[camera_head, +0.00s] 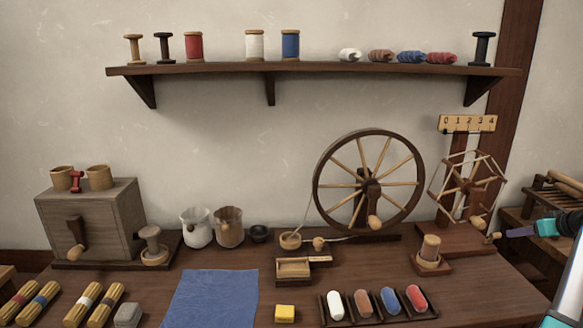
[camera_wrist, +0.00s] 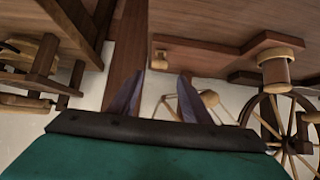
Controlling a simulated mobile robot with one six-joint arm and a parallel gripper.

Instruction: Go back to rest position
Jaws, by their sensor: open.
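My gripper (camera_head: 508,233) enters at the right edge of the head view, level with the base of the yarn winder (camera_head: 468,187). Its dark purple fingers point left, close to the winder's wooden knob; I cannot tell whether they touch it. In the wrist view, which looks upside down, my gripper (camera_wrist: 160,75) has its two fingers spread apart, with nothing between them. Wooden posts, pale wall and part of the winder (camera_wrist: 190,103) show beyond the fingers. The spinning wheel (camera_head: 368,183) stands left of the winder and shows at the wrist view's right edge (camera_wrist: 285,125).
The table (camera_head: 220,258) holds a grey box (camera_head: 95,218), jugs, a blue cloth (camera_head: 212,298), a yellow block (camera_head: 285,313) and a tray (camera_head: 372,320) of coloured rolls. A shelf (camera_head: 310,70) with spools hangs above. Another wooden stand (camera_head: 545,215) is at the right.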

